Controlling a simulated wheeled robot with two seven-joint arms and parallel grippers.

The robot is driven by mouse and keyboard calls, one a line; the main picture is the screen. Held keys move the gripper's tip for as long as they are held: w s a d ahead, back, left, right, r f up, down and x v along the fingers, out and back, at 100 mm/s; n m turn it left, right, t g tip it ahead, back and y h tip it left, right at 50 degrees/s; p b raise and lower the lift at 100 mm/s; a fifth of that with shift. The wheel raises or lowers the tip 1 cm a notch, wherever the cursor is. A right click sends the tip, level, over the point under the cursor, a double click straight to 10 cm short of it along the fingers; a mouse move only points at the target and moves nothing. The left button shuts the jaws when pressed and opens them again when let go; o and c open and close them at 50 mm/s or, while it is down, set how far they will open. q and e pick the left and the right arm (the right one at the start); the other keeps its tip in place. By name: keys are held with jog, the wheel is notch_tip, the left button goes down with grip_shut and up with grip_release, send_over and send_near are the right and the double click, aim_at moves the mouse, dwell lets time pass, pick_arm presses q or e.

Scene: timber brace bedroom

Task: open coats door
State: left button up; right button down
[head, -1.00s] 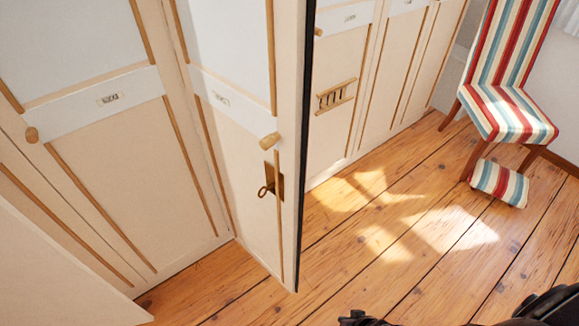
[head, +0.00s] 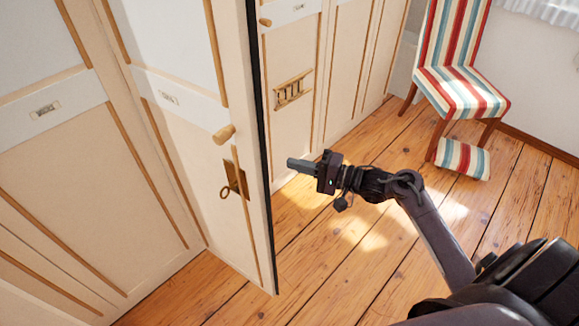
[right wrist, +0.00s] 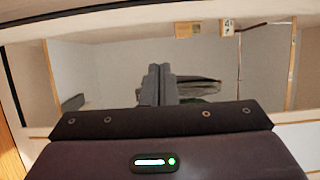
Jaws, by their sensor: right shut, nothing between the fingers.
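A cream cupboard door (head: 200,150) with timber strips stands ajar in the head view, its dark free edge facing right. My right gripper (head: 290,163) is shut and empty, pointing left, just right of the door's edge in the picture. Any contact is unclear. Its closed fingers also show in the right wrist view (right wrist: 155,84). My left gripper is not in view.
The plank floor (head: 340,270) is clear near the door.

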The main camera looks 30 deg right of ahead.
aim_at(259, 168)
jog(key=w+a+p, duration=0.1)
jog(key=a, duration=0.2)
jog(key=w+a, duration=0.1)
jog(key=a, duration=0.2)
jog(key=w+a+p, duration=0.1)
jog(key=a, duration=0.2)
jog(key=shift+w+p, duration=0.35)
jog(key=shift+w, duration=0.05)
jog(key=shift+s, duration=0.1)
